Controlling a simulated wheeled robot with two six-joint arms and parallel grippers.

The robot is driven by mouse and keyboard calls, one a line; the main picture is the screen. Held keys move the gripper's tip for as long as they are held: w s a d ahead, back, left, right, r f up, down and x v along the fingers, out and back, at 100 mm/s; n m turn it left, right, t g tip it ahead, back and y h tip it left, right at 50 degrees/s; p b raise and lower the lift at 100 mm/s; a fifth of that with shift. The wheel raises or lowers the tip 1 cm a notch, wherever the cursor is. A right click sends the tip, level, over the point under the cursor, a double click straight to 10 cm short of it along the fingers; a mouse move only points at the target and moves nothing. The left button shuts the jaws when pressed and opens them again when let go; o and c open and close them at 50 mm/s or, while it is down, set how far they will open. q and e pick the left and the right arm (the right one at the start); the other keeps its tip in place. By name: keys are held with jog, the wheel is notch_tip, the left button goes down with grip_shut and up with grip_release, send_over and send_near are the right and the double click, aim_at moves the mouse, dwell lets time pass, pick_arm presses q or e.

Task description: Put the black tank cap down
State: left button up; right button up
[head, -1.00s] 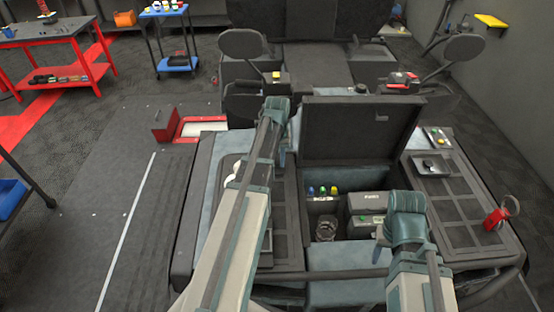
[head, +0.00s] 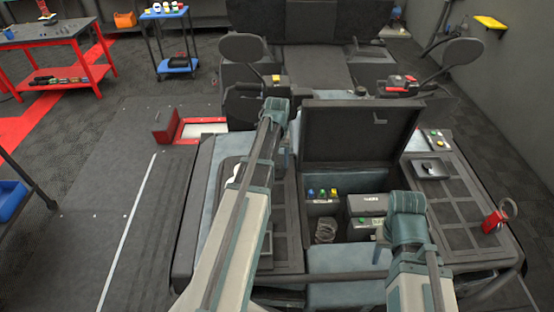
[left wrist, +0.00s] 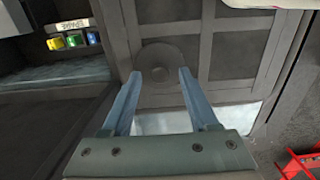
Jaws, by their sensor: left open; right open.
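The black tank cap (left wrist: 160,58), a dark round disc with a raised centre, lies on the dark ribbed panel (left wrist: 228,48) in the left wrist view. My left gripper (left wrist: 160,73) is open, its two blue fingers apart at the near side of the cap, with the cap between and just beyond the tips. I cannot tell whether a finger touches it. In the head view my left arm hides the cap. My right gripper (head: 382,236) is at the right side of the open compartment, its fingers mostly hidden by its own wrist.
The open compartment (head: 325,208) holds a glass jar (head: 326,230), a dark box (head: 366,204) and blue, green and yellow caps (head: 322,193). Its raised lid (head: 355,135) stands behind. A red-handled part (head: 494,220) sits on the right panel (head: 455,205).

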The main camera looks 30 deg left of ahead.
notch_tip(320, 180, up, 12)
jog(key=p, duration=1.1)
jog(key=shift+f, duration=0.1)
